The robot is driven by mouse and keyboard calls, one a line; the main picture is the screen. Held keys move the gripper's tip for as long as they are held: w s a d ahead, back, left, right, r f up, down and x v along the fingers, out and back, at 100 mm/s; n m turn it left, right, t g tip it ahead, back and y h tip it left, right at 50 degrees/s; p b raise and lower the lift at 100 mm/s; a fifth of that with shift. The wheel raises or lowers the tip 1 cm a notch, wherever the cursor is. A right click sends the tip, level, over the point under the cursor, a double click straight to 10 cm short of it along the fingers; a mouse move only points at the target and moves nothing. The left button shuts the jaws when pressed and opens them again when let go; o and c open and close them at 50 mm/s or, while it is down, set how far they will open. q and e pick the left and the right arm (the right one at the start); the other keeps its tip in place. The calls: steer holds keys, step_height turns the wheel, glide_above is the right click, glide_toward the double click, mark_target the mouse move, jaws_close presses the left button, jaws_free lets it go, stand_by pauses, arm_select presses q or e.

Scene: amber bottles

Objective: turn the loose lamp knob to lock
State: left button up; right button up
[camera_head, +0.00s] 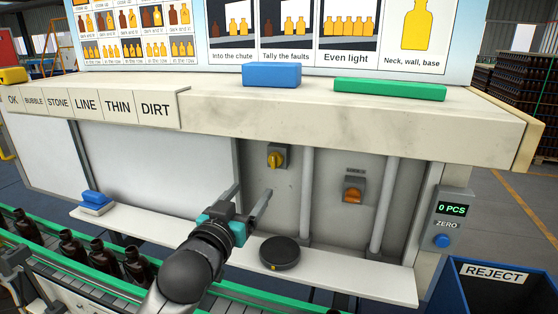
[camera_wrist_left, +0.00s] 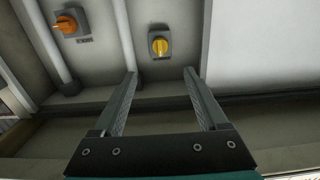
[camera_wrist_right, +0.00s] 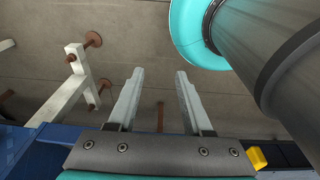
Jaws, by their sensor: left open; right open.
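Two rotary knobs are on the grey back panel under the shelf. A yellow knob (camera_head: 277,157) on a grey plate is at left and an orange knob (camera_head: 353,191) is lower right. The left wrist view shows the yellow knob (camera_wrist_left: 159,46) and the orange knob (camera_wrist_left: 67,25) in swapped order. Their labels are too small to read, so I cannot tell which is the lamp's. My left gripper (camera_head: 252,190) is open and empty, below the yellow knob and apart from it. My right gripper (camera_wrist_right: 160,72) is open and empty over the floor, away from the panel.
A black round disc (camera_head: 280,252) lies on the white ledge (camera_head: 345,275) beside my left gripper. Vertical posts (camera_head: 307,195) flank the panel. A conveyor with amber bottles (camera_head: 72,246) runs in front. A blue reject bin (camera_head: 500,290) stands at right. A counter (camera_head: 451,210) reads 0 PCS.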

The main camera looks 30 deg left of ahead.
mark_target(273, 163)
arm_select(q)
steer(key=p+x, duration=0.1)
steer(key=x, duration=1.2)
steer(key=shift+a, duration=0.1)
steer(key=shift+x, duration=0.9)
arm_select(e)
steer(key=shift+s+r+g, duration=0.15)
steer(key=shift+s+r, duration=0.1)
steer(key=shift+s, duration=0.65)
steer(key=shift+s+r+g, duration=0.15)
steer(key=shift+s+r, duration=0.1)
steer(key=shift+s, duration=0.6)
arm_select(q)
steer(key=shift+c, duration=0.5)
jaws_close()
arm_select(e)
steer(key=shift+s, duration=0.1)
